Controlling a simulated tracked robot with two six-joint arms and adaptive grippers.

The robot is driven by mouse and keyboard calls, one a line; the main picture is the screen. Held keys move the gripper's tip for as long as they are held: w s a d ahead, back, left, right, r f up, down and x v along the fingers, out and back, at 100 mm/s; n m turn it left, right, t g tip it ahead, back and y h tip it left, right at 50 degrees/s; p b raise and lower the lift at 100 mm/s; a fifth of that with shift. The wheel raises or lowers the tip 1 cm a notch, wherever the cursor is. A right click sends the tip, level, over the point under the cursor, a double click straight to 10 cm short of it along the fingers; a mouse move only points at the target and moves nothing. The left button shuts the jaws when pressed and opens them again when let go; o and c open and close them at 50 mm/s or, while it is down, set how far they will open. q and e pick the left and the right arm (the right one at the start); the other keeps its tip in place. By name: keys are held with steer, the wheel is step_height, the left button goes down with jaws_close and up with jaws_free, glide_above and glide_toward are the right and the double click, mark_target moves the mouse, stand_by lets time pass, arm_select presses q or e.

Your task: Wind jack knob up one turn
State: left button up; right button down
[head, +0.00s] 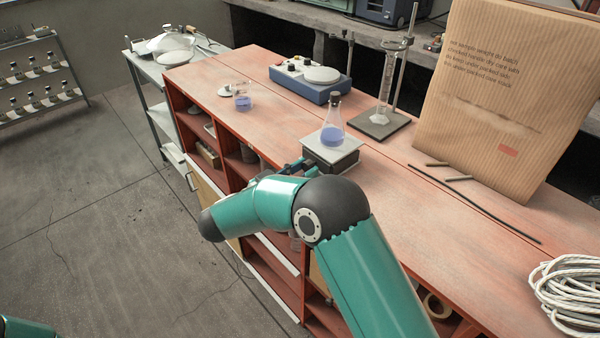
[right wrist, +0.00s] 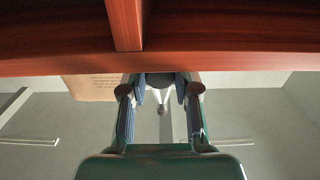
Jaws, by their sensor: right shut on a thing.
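The lab jack (head: 331,154) is a low dark block with a pale top plate, near the front edge of the red bench. A stoppered conical flask (head: 332,134) with blue liquid stands upright on it. My right gripper (head: 307,168) reaches the jack's front left side, mostly hidden behind my teal arm. In the right wrist view its two fingers (right wrist: 161,84) are closed on a dark part between their tips, at the place of the jack knob. The knob is not clear in the head view. My left gripper is out of view.
A blue-grey stirrer (head: 308,82), a beaker (head: 242,98) and a stand base (head: 382,124) with a cylinder are on the bench. The bench edge (right wrist: 230,62) is close in the right wrist view.

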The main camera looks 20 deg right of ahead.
steer(key=shift+f+m+b, duration=0.3)
steer(key=shift+m+b, duration=0.2)
steer(key=shift+m, duration=0.1)
steer(key=shift+r+m+b, duration=0.15)
steer(key=shift+m+b, duration=0.25)
steer(key=shift+m, duration=0.2)
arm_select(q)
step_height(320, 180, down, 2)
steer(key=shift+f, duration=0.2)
arm_select(e)
steer(key=shift+r, duration=0.1)
steer(key=c, duration=0.8)
jaws_free()
steer(key=shift+s, duration=0.1)
steer(key=shift+c, duration=0.2)
steer(key=shift+a, duration=0.1)
steer(key=v, duration=1.2)
